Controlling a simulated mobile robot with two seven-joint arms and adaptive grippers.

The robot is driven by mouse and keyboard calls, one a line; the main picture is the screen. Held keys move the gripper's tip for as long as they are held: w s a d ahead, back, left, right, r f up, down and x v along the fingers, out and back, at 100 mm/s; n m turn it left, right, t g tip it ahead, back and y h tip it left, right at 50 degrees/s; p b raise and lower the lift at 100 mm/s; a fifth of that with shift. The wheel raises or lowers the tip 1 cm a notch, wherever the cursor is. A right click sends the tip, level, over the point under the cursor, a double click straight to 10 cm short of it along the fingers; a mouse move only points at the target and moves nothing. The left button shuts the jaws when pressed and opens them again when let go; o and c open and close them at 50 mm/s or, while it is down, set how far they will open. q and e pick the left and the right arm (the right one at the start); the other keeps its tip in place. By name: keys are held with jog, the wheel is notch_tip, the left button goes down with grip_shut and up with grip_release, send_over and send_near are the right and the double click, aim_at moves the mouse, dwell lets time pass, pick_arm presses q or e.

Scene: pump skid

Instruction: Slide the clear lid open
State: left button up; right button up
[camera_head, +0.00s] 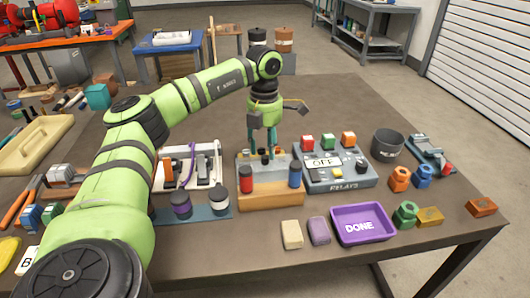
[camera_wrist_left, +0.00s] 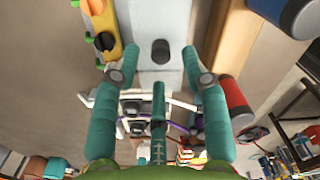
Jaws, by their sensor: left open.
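A wooden block unit (camera_head: 270,198) stands mid-table, with a red-topped dark cylinder (camera_head: 246,180) at its left and a blue one (camera_head: 295,174) at its right. A pale, greyish panel (camera_head: 268,174) lies along its top; it looks like the clear lid, though its edges are hard to make out. In the left wrist view the panel (camera_wrist_left: 155,22) carries a dark upright knob (camera_wrist_left: 160,50). My left gripper (camera_head: 263,142) points down over the back of this unit. It is open, with its teal fingertips (camera_wrist_left: 160,66) on either side of the knob, apparently apart from it. My right gripper is out of view.
A grey relay box (camera_head: 335,178) with coloured buttons stands close on the right. A white frame unit (camera_head: 190,165) stands on the left. A purple tray (camera_head: 362,224), a dark cup (camera_head: 388,145) and several coloured blocks lie to the right. The front table edge is mostly clear.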

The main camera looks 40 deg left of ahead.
aim_at(265, 156)
pick_arm(q)
notch_tip(265, 156, up, 9)
dwell(0.3)
jog(key=shift+a, duration=0.1)
dwell(0.4)
